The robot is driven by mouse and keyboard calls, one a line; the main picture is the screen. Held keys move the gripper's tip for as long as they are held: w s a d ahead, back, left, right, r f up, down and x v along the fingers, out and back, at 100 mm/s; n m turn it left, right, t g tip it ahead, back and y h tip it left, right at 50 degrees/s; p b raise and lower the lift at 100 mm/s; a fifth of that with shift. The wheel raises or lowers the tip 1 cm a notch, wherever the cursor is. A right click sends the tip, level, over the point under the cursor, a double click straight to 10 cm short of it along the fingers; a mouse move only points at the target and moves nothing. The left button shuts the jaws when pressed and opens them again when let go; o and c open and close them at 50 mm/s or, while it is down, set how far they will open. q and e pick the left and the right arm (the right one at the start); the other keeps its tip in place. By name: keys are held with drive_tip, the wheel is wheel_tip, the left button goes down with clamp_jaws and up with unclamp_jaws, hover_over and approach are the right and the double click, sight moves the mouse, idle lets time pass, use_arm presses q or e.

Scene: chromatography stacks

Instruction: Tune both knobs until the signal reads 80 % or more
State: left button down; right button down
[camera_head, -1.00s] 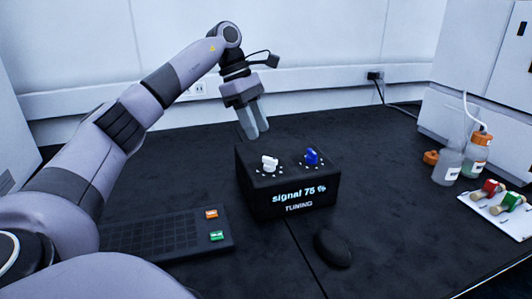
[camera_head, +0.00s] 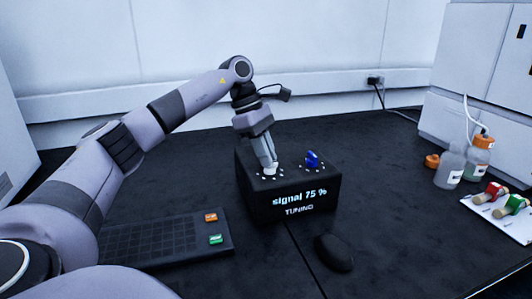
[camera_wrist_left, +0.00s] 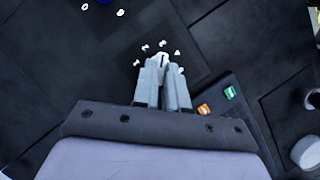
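The black tuning box (camera_head: 262,208) stands on the bench, its front display reading "signal 75 %" above the word TUNING. A white knob (camera_head: 271,172) is on the left of its top and a blue knob (camera_head: 312,158) on the right, each ringed by white marks. My left gripper (camera_head: 269,166) points down at the white knob. In the left wrist view the narrow-set fingers (camera_wrist_left: 164,68) have the white knob (camera_wrist_left: 162,58) between their tips, and appear shut on it. The blue knob is cut off at that view's top edge. My right gripper is not in view.
A dark keypad (camera_head: 165,238) with orange and green buttons lies left of the box. A black mouse-like object (camera_head: 333,252) lies in front. Bottles (camera_head: 450,166) and a white tray (camera_head: 484,208) of vials stand at the right. The bench behind the box is clear.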

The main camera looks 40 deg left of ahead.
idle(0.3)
use_arm(q)
drive_tip(key=shift+s+n+p, duration=0.1)
drive_tip(key=shift+n+p, duration=0.3)
drive_tip(key=shift+n, duration=0.3)
drive_tip(key=shift+s+d+r+n+t+y+p, duration=0.1)
drive_tip(key=shift+n+t+y+p, duration=0.2)
drive_tip(key=shift+n+t+p, duration=0.55)
drive_tip(key=n+t+y+p, duration=0.1)
drive_tip(key=n, duration=0.4)
drive_tip(key=shift+s+d, duration=0.1)
drive_tip(key=shift+d, duration=0.05)
drive_tip(key=shift+n+y, duration=0.3)
drive_tip(key=shift+n, duration=0.15)
drive_tip(key=c, duration=1.2)
unclamp_jaws()
drive_tip(key=shift+o, duration=0.2)
drive_tip(key=v, duration=0.7)
drive_tip(key=shift+p, duration=0.4)
